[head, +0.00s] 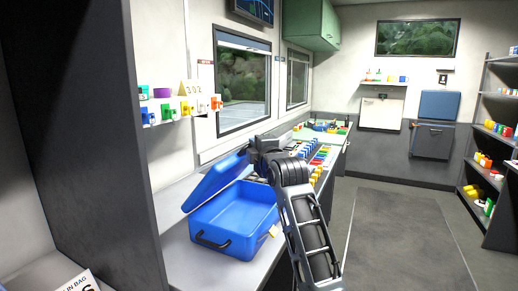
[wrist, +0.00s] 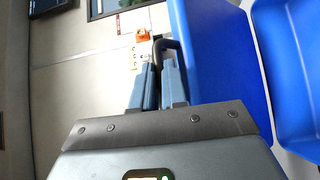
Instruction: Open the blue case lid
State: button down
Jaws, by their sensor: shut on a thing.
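The blue case stands on the grey counter, its base (head: 228,243) in front. Its blue lid (head: 212,182) is raised and tilted above the base, so the inside shows from above. In the wrist view the lid (wrist: 212,55) is just right of the fingers, and the base (wrist: 290,70) is at the far right. My gripper (wrist: 158,72) is shut on the dark lid handle (wrist: 172,44). In the head view, my gripper (head: 256,147) is at the lid's upper right end, and my wrist partly hides it. The base's dark front handle (head: 211,243) is free.
The counter (head: 180,262) runs along the left wall under the windows. Colored items (head: 312,152) stand farther along it. A small wall shelf (head: 170,119) with colored pieces is above the case. The aisle floor (head: 400,230) to the right is clear.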

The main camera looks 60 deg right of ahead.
jog(key=shift+r, duration=0.15)
jog(key=c, duration=1.2)
grip_release()
jog(key=shift+o, duration=0.2)
jog(key=b+v, duration=0.1)
jog(key=v, duration=0.7)
